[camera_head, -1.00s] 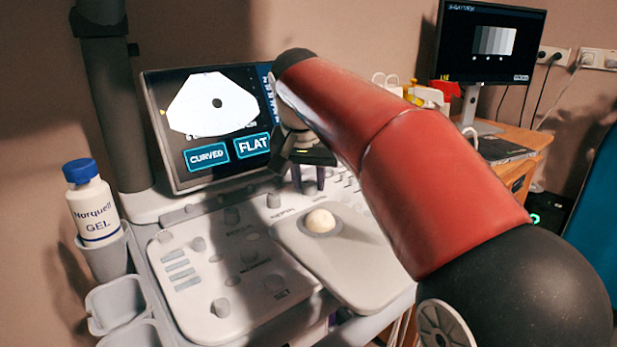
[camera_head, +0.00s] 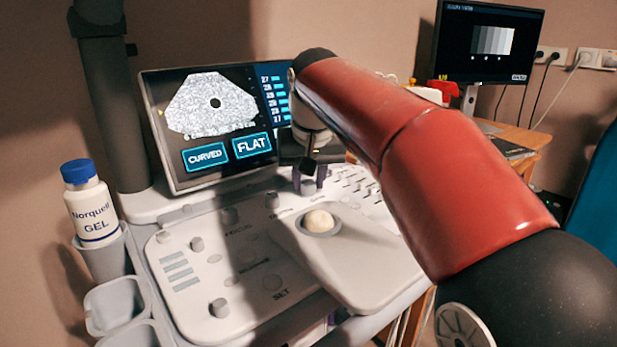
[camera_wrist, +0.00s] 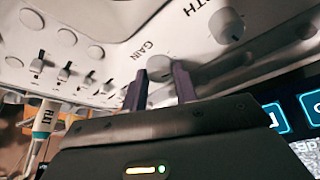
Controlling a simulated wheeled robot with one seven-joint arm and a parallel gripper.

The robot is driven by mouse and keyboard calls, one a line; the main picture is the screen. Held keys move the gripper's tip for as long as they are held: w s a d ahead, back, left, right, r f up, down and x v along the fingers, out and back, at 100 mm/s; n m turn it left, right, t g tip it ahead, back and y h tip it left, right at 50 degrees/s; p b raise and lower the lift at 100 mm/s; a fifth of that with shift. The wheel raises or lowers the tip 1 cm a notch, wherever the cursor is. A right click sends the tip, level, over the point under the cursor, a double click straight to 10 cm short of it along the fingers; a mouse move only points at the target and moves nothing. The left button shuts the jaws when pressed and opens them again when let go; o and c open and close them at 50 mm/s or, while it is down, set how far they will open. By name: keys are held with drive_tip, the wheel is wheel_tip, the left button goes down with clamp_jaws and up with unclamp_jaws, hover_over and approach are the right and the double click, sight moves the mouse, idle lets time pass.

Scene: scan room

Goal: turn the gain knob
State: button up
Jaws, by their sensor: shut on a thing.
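The gain knob (camera_wrist: 160,68) is a round pale knob beside the printed word GAIN on the console in the wrist view. My gripper (camera_wrist: 160,72) has its two dark purple fingers on either side of it, shut on it. In the head view my gripper (camera_head: 308,174) points down at the knob (camera_head: 308,187) at the back of the console, below the screen. The screen (camera_head: 212,105) shows a speckled grey fan picture with a dark round spot, plus CURVED and FLAT buttons.
The trackball (camera_head: 319,221) and other knobs, such as one at the front (camera_head: 220,307), surround the gripper. A gel bottle (camera_head: 92,210) stands in a holder at the left. A second monitor (camera_head: 487,43) stands on the desk at the right.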

drive_tip(key=o, duration=1)
drive_tip(key=shift+c, duration=0.2)
drive_tip(key=v, duration=0.7)
drive_tip(key=shift+r, duration=0.4)
drive_tip(key=shift+s, duration=0.25)
